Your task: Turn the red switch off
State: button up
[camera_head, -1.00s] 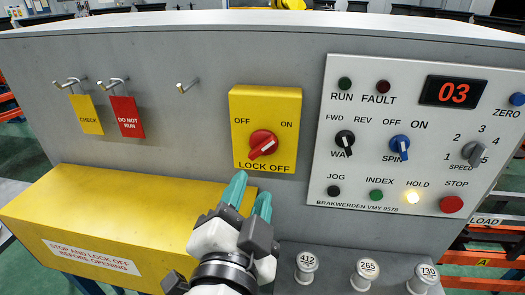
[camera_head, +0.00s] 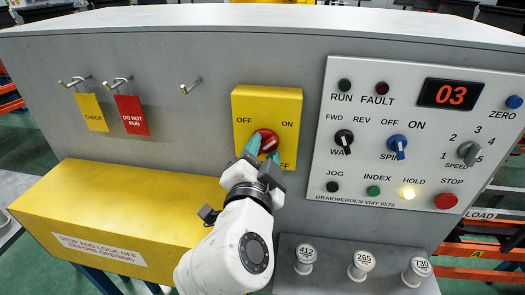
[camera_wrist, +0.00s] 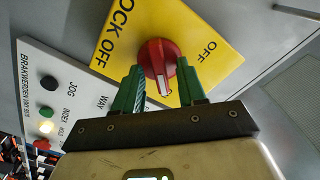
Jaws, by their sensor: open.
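The red switch (camera_head: 268,138) is a round knob with a raised grip on a yellow plate (camera_head: 285,104) marked OFF, ON and LOCK OFF. In the wrist view the red switch (camera_wrist: 157,52) has a white mark on its grip, pointing down the picture, away from the OFF label. My gripper (camera_head: 263,150) is at the switch from below, hiding part of the knob and of the LOCK OFF lettering. In the wrist view my gripper (camera_wrist: 160,68) is open, its green fingers on either side of the red grip. I cannot tell whether they touch it.
A white control panel (camera_head: 420,70) with knobs and buttons is right of the yellow plate. A yellow cover (camera_head: 120,205) juts out below. Several numbered spindles (camera_head: 361,264) stand lower right.

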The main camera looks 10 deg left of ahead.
grip_shut()
